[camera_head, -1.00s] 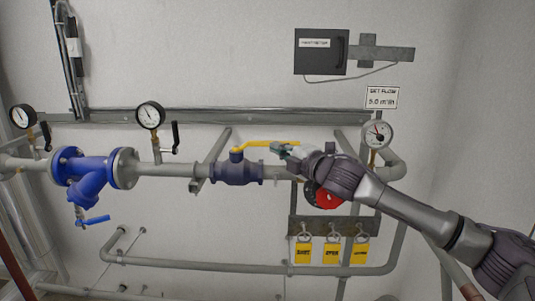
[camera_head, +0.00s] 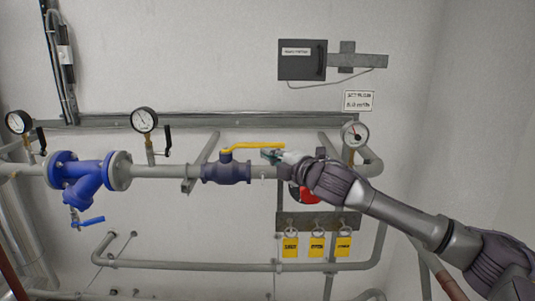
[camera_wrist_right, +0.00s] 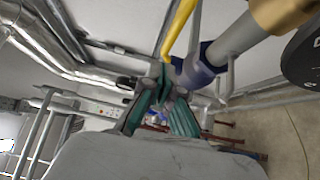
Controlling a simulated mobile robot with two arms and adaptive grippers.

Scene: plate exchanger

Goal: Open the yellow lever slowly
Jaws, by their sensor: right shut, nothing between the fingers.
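The yellow lever (camera_head: 252,146) sits on top of the dark blue valve (camera_head: 226,172) in the grey pipe and points right, roughly along the pipe. My right gripper (camera_head: 270,155) is at the lever's right end, just below it, shut and empty. I cannot tell whether the fingers touch the lever. My left gripper is not in view.
A red handwheel (camera_head: 308,195) is partly hidden behind my right arm. Yellow tags (camera_head: 316,246) hang below it. A gauge (camera_head: 355,134) stands right of my gripper. A blue strainer (camera_head: 90,172) and more gauges (camera_head: 144,120) are at left.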

